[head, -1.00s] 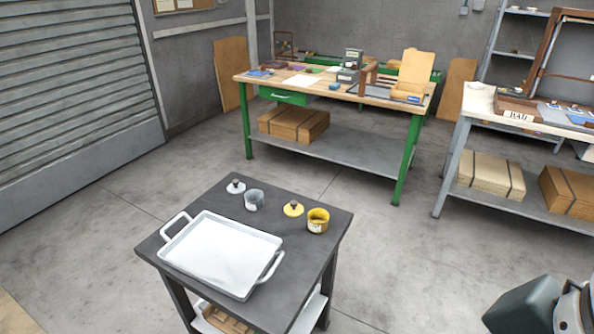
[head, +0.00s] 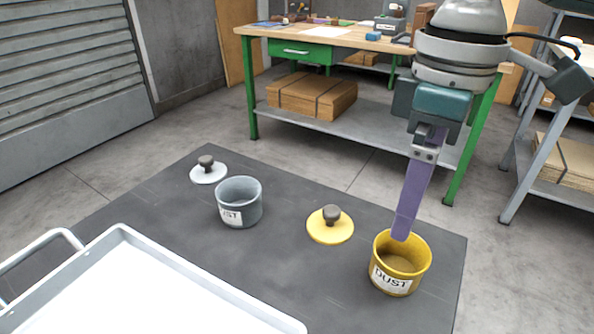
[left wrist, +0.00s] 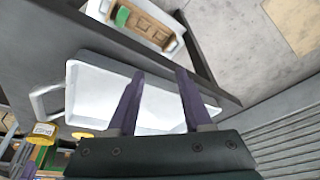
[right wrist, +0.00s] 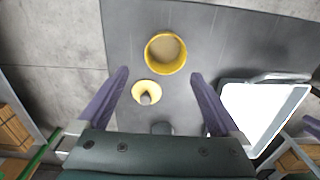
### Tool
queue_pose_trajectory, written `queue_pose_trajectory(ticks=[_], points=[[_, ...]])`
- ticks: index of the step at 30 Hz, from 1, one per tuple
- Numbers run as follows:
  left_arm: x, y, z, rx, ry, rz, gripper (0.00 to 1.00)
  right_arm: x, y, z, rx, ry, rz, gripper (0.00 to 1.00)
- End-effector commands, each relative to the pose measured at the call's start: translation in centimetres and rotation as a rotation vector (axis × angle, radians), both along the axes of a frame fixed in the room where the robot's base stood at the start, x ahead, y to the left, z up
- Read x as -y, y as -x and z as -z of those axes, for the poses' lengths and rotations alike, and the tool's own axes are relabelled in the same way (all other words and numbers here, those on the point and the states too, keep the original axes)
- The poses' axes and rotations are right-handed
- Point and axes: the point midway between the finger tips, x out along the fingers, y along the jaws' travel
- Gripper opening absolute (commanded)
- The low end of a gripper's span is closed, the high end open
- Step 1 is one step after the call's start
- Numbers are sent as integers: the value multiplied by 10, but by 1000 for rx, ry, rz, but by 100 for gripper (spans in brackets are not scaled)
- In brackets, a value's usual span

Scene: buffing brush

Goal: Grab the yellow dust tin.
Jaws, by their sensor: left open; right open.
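The yellow dust tin (head: 395,283) stands upright and open-topped near the right edge of the dark tabletop, with a "DUST" label. My right gripper (head: 402,237) points down above it; one purple finger shows, its tip overlapping the tin's back rim in the head view. In the right wrist view the tin (right wrist: 165,68) lies ahead, between the lines of the open, empty fingers (right wrist: 161,73). I cannot tell the exact height gap. My left gripper (left wrist: 160,73) is open and empty, pointing toward the white tray; the tin (left wrist: 43,131) shows at that view's left.
A yellow lid (head: 330,228) with a dark knob lies left of the tin. A grey dust tin (head: 238,205) and white lid (head: 209,174) stand farther left. The white tray (head: 190,270) fills the front left. A green workbench (head: 290,47) stands behind.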

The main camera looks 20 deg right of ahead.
Motion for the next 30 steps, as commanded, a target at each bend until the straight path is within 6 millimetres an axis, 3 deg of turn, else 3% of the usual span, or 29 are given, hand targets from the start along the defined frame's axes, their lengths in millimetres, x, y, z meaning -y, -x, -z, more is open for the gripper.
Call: queue_pose_trajectory(ticks=[6, 11, 21, 30], points=[[0, 3, 13, -7, -1, 0, 50, 1, 0, 34, -4, 2, 3, 100], [0, 3, 17, -9, -1, -1, 50, 0, 0, 48, -1, 1, 2, 100], [-1, 3, 34, -8, -1, -1, 50, 0, 6, 95, -2, 1, 1, 100], [0, 2, 33, -6, -1, 0, 50, 0, 5, 97, 0, 1, 0, 99]])
